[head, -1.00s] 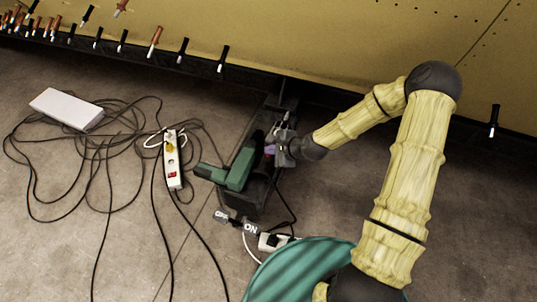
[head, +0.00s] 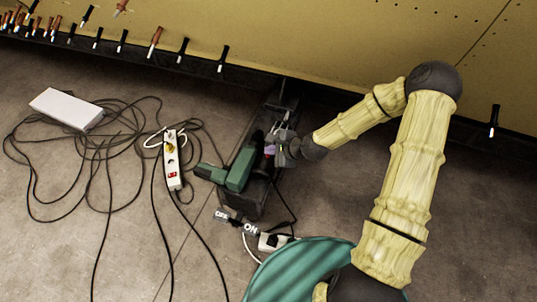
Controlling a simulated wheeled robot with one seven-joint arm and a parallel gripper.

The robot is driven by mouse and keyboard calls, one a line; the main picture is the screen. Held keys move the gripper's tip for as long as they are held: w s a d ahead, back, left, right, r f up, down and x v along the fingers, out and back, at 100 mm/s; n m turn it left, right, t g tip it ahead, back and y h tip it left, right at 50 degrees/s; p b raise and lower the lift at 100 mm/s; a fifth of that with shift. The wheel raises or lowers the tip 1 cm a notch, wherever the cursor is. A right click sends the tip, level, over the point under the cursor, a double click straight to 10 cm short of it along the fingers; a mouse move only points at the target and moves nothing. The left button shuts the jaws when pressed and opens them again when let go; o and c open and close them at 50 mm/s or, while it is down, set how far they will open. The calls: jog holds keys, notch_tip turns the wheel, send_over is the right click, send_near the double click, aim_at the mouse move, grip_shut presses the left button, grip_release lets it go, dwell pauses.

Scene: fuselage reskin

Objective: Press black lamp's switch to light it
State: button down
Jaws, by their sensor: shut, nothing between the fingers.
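A black, box-like body (head: 257,196), which I take to be the black lamp, stands on the floor in the middle of the head view, below the yellow panel. A green tool-like piece (head: 238,170) lies over it and hides part of it. A small OFF/ON label (head: 236,222) shows at its lower end. My gripper (head: 272,149) is shut and empty, at the upper right of the green piece, beside a small purple patch. I cannot tell whether it touches anything. I cannot make out the switch itself or any clear lamp glow.
A white power strip (head: 172,160) with a red switch lies to the left among tangled black cables. A white box (head: 66,108) lies farther left. A socket block (head: 274,241) lies below the label. The yellow panel (head: 330,45) with its dark ledge closes off the back.

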aim_at(271, 158)
jog(key=shift+f, duration=0.1)
dwell(0.3)
jog(key=shift+f, duration=0.4)
dwell(0.5)
jog(key=shift+r+p, duration=0.55)
jog(key=shift+p, duration=0.3)
notch_tip(271, 158, up, 6)
jog(key=p, duration=0.6)
